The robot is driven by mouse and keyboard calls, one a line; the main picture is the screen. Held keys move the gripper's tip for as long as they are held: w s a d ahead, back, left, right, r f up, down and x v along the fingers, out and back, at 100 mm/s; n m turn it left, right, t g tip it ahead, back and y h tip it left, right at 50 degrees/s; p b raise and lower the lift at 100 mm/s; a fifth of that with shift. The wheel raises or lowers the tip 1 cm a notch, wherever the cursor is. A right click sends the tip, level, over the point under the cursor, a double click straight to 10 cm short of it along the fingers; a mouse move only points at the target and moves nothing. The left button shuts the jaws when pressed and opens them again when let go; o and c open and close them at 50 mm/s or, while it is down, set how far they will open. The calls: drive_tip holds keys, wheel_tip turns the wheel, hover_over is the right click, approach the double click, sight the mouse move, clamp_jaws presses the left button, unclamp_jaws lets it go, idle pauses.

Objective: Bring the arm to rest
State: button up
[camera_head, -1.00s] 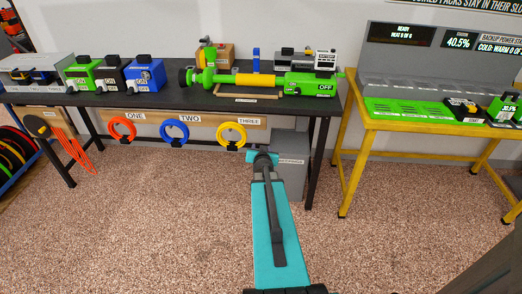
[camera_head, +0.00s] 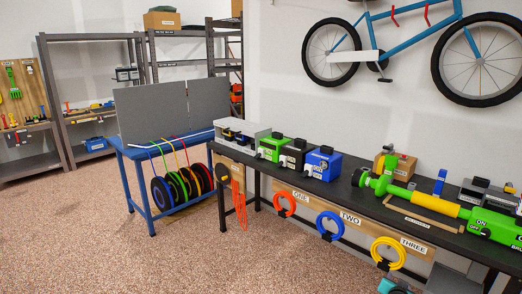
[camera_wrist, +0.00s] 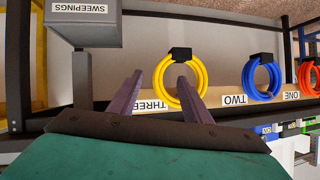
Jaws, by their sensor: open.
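My gripper (camera_wrist: 160,78) is open in the wrist view, with its two dark fingers apart and nothing held between them. The yellow coil (camera_wrist: 202,85) hangs from a black hook by the THREE label, beyond the right fingertip. The fingertip overlaps it in the picture, and I cannot tell the distance between them. In the head view only a small teal part of my arm shows at the bottom edge, below the yellow coil (camera_head: 388,254). The fingers are not clear there.
A black workbench (camera_head: 340,199) carries boxed packs and a green and yellow tool (camera_head: 445,207). Red (camera_head: 285,204) and blue (camera_head: 330,226) coils hang below its front. A grey SWEEPINGS bin (camera_wrist: 83,32) is close at the wrist view's upper left. Open floor (camera_head: 170,255) lies at the left.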

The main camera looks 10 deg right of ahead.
drive_tip(key=w+a+f+n+y, duration=0.1)
drive_tip(key=w+a+f+y, duration=0.3)
drive_tip(key=a, duration=0.6)
drive_tip(key=w+a+f+n, duration=0.1)
drive_tip(key=a+f+n, duration=0.1)
drive_tip(key=a+f, duration=0.55)
drive_tip(key=s+a+f+n+g+y, duration=0.1)
drive_tip(key=s+a+f+g, duration=0.15)
drive_tip(key=a+f, duration=0.45)
drive_tip(key=s+a+f+n+g+y, duration=0.1)
drive_tip(key=s+a+f, duration=0.15)
drive_tip(key=a, duration=0.75)
drive_tip(key=s+a+f+n+g+y, duration=0.1)
drive_tip(key=s+a+f+g, duration=0.1)
drive_tip(key=s+a+f, duration=0.35)
drive_tip(key=s+a+f+n+g+y, duration=0.1)
drive_tip(key=s+a+f+n+g, duration=0.15)
drive_tip(key=s+a, duration=0.55)
drive_tip(key=s+r+n+g, duration=0.1)
drive_tip(key=s+g, duration=0.5)
drive_tip(key=s, duration=1.2)
drive_tip(key=shift+a+r+n+g, duration=0.35)
drive_tip(key=shift+a+n+g, duration=0.05)
drive_tip(key=shift+n, duration=0.05)
